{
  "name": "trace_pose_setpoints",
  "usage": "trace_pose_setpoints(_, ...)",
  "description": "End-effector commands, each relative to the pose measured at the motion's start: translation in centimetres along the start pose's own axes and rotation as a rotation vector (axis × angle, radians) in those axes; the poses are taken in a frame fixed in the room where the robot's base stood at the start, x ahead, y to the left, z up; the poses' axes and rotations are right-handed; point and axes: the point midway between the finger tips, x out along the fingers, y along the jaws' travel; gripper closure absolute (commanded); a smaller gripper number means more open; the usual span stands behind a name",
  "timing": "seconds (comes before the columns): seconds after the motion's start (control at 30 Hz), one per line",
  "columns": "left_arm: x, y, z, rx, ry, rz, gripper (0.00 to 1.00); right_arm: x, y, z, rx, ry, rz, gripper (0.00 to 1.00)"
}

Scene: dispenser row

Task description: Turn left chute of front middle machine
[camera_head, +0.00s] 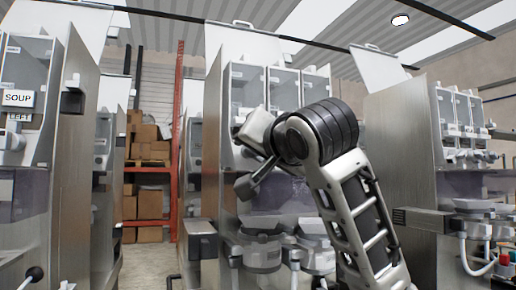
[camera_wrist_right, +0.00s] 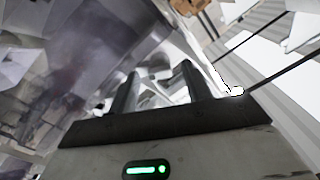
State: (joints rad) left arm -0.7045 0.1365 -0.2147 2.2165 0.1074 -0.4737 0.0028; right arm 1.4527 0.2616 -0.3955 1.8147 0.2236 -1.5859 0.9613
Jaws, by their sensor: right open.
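The front middle machine (camera_head: 214,120) is a tall metal dispenser with clear canisters (camera_head: 247,88) at its top, a little left of centre in the head view. My right arm crosses in front of it, with its wrist at the canisters' lower edge. It hides much of the chute row, and I cannot make out the left chute clearly. In the right wrist view my right gripper (camera_wrist_right: 158,80) is open, its two dark fingers apart. Pale, blurred shapes show between and beyond the fingers; I cannot tell whether they touch. My left gripper is not in view.
Another dispenser (camera_head: 75,150) with a SOUP label (camera_head: 18,98) stands at the left, and one more (camera_head: 408,150) at the right. Below the middle canisters are metal funnels (camera_head: 262,252). An orange rack (camera_head: 178,130) with cardboard boxes (camera_head: 148,150) stands behind.

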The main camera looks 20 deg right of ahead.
Motion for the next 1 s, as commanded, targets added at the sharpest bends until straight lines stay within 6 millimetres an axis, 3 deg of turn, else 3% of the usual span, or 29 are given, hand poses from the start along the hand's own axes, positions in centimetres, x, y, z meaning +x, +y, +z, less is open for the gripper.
trace_pose_setpoints(0.03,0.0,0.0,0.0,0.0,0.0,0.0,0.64,0.0,0.0,0.0,0.0,0.0,0.0,0.54)
trace_pose_setpoints(0.2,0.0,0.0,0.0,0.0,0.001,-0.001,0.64,0.0,0.0,0.0,0.0,0.0,0.0,0.96)
trace_pose_setpoints(0.57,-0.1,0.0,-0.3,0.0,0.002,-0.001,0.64,0.0,0.0,-0.1,-0.042,-0.001,0.001,0.96)
trace_pose_setpoints(1.0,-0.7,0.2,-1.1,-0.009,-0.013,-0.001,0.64,0.0,-0.1,-0.2,-0.366,-0.002,0.002,0.96)
